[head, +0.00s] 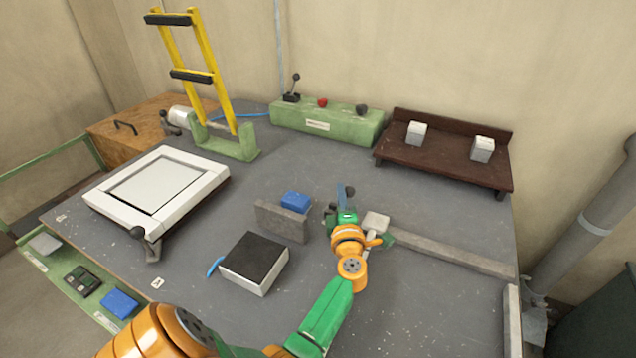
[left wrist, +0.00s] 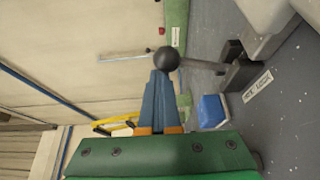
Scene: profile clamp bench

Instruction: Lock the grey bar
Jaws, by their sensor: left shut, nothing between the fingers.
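The long grey bar (head: 450,250) lies on the bench at the right and runs from a pale clamp block (head: 376,222) to the right edge. My left gripper (head: 345,197) is at the bar's left end, beside the clamp, with its blue fingers shut and empty. In the left wrist view, the fingertips (left wrist: 161,78) are right by a black ball knob (left wrist: 167,59) on a thin lever rod (left wrist: 203,65). I cannot tell whether they touch. The rod runs to a dark bracket (left wrist: 238,68) beside a white label (left wrist: 257,84). My right gripper is not in view.
A grey upright plate (head: 282,222) and a blue block (head: 296,201) stand left of my gripper. A black-topped box (head: 254,262) is nearer. A white framed panel (head: 158,185), yellow frame (head: 205,75), green control box (head: 326,122) and brown shelf (head: 445,155) surround the bench.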

